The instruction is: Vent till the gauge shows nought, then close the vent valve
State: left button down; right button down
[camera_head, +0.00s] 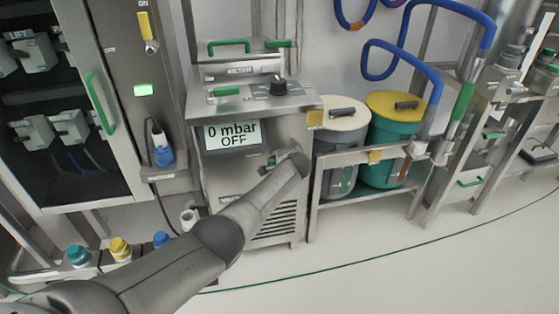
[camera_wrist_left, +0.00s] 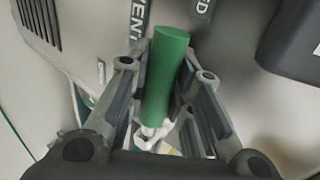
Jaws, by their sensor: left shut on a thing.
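The gauge display (camera_head: 233,134) on the front of the steel cabinet (camera_head: 230,180) reads "0 mbar OFF". The vent valve has a green handle (camera_wrist_left: 166,70). In the left wrist view it stands between the fingers of my left gripper (camera_wrist_left: 165,78), which is shut on it. In the head view my left gripper (camera_head: 286,160) is at the cabinet front below the display, and only a bit of the green handle (camera_head: 271,160) shows there. I cannot tell the valve's position. My right gripper is not in view.
A grey bin (camera_head: 341,150) with a cream lid and a green bin (camera_head: 392,135) with a yellow lid stand right of the cabinet behind a steel rail. An electrical cabinet with a green door handle (camera_head: 100,102) is at left. The floor (camera_head: 400,270) in front is clear.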

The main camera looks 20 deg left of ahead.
pick_arm(q)
jog(key=c, duration=1.3)
grip_release()
jog(key=shift+v, duration=6.05)
